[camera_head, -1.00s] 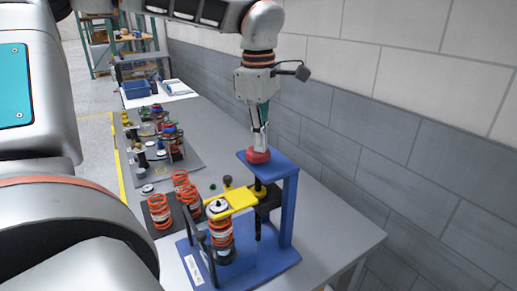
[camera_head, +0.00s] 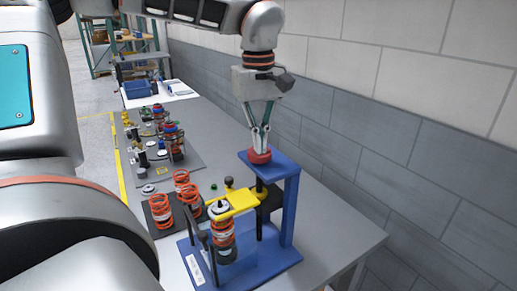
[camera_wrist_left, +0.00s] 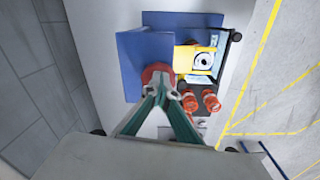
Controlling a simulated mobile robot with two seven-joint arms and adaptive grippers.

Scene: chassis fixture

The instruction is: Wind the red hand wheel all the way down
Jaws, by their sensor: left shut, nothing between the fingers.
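The red hand wheel (camera_head: 260,158) sits on top of the blue press frame (camera_head: 289,208) in the head view. It also shows in the wrist view (camera_wrist_left: 153,71), partly hidden by the fingers. My left gripper (camera_head: 260,149) points down right above the wheel, its fingertips together at the wheel's top; it also shows in the wrist view (camera_wrist_left: 159,92). It is shut with nothing between the fingers. Whether the tips touch the wheel is hard to tell. A yellow clamp arm (camera_head: 236,203) reaches over an orange spring unit (camera_head: 222,243) on the blue base. My right gripper is not in view.
Loose orange springs (camera_head: 183,184) stand on a dark mat left of the press. A grey board (camera_head: 166,178) with several assembled parts lies farther back. The grey tiled wall (camera_head: 400,165) runs close along the right. The table (camera_head: 330,230) is bare right of the press.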

